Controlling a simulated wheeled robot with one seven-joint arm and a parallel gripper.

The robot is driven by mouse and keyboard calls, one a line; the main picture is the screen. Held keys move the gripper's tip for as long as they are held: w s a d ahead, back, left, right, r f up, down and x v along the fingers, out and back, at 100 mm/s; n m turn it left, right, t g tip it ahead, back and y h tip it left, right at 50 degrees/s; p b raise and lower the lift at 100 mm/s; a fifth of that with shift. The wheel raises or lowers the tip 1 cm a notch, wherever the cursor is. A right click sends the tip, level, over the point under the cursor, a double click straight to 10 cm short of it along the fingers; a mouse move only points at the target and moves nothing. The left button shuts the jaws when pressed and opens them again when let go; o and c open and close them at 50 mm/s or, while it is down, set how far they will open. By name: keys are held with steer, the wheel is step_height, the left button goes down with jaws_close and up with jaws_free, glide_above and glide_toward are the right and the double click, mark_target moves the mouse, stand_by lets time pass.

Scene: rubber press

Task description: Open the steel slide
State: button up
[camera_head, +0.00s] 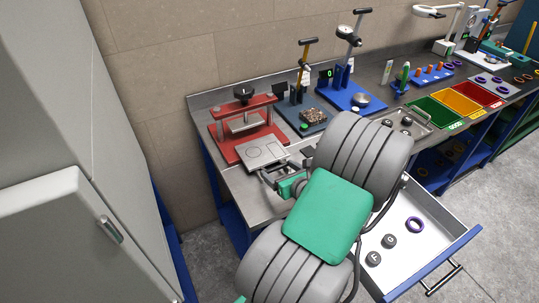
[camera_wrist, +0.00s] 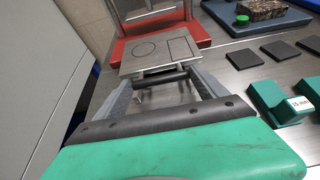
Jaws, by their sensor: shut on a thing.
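The red rubber press (camera_head: 245,122) stands at the back left of the bench. Its steel slide (camera_head: 262,153), a flat plate with a circle and a square outlined on it, sticks out in front of the red base, toward my arm. In the wrist view the slide (camera_wrist: 160,52) lies straight ahead, with a dark bar handle (camera_wrist: 163,77) at its near edge. My gripper (camera_head: 268,177) is at this front edge, its fingers on the handle. The wrist view shows the gripper (camera_wrist: 165,82) shut on the handle. My arm hides part of the bench to the right.
A digital gauge stand (camera_head: 302,115) and a blue gauge stand (camera_head: 350,95) are right of the press. Dark square pads (camera_wrist: 243,59) and green blocks (camera_wrist: 275,102) lie close right of my gripper. An open drawer (camera_head: 410,240) juts out at the lower right. A grey cabinet (camera_head: 60,130) stands left.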

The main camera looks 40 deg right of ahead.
steer(key=shift+s+a, duration=0.2)
steer(key=shift+s, duration=0.45)
steer(key=shift+f, duration=0.1)
steer(key=o, duration=2)
steer(key=shift+w, duration=0.1)
steer(key=v, duration=0.7)
steer(key=shift+s, duration=0.2)
steer(key=shift+s+a, duration=0.2)
